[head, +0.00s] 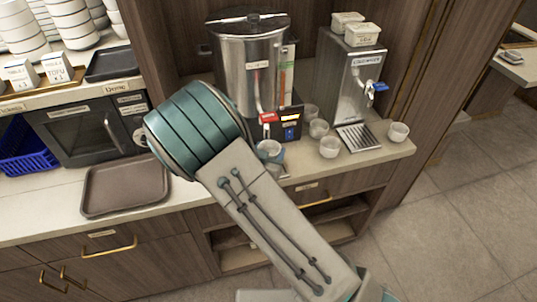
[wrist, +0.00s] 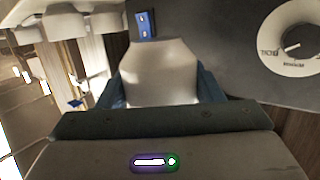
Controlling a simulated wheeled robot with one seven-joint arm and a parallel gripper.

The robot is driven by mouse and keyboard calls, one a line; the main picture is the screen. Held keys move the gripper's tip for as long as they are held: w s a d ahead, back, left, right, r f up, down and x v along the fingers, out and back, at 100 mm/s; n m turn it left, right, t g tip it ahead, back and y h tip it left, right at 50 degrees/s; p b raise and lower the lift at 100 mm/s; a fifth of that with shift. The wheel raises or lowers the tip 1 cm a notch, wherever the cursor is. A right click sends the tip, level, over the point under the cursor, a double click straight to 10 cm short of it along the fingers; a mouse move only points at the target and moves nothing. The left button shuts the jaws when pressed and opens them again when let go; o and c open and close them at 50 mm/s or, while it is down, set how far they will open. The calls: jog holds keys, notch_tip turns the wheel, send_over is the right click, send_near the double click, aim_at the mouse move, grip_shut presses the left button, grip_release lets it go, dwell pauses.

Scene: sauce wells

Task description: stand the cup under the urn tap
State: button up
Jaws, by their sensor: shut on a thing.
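The urn (head: 246,70) is a tall steel cylinder with a dark lid, standing at the back of the counter. Its red-handled tap (head: 268,118) is at the front, above a dark base with a small display. A pale cup (head: 270,146) is just below the tap in the head view; exact alignment with the spout is unclear. In the wrist view my gripper (wrist: 163,88) has its blue fingers shut on the sides of the pale cup (wrist: 160,65). My arm hides most of the gripper in the head view, and the cup's base is hidden.
Several loose cups (head: 330,147) stand right of the urn. A steel dispenser (head: 352,85) with a blue tap and drip tray (head: 358,138) is further right. A brown tray (head: 125,190) lies left on the counter. The dark panel with a dial (wrist: 292,45) is close by.

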jog(key=shift+w+a+f, duration=0.35)
jog(key=shift+w+f, duration=0.1)
jog(key=shift+w, duration=0.2)
jog(key=shift+f+b, duration=1.2)
jog(key=shift+f, duration=0.75)
jog(key=shift+s+f, duration=0.1)
jog(key=shift+f, duration=0.15)
jog(key=o, duration=1.1)
jog(key=shift+r, duration=0.2)
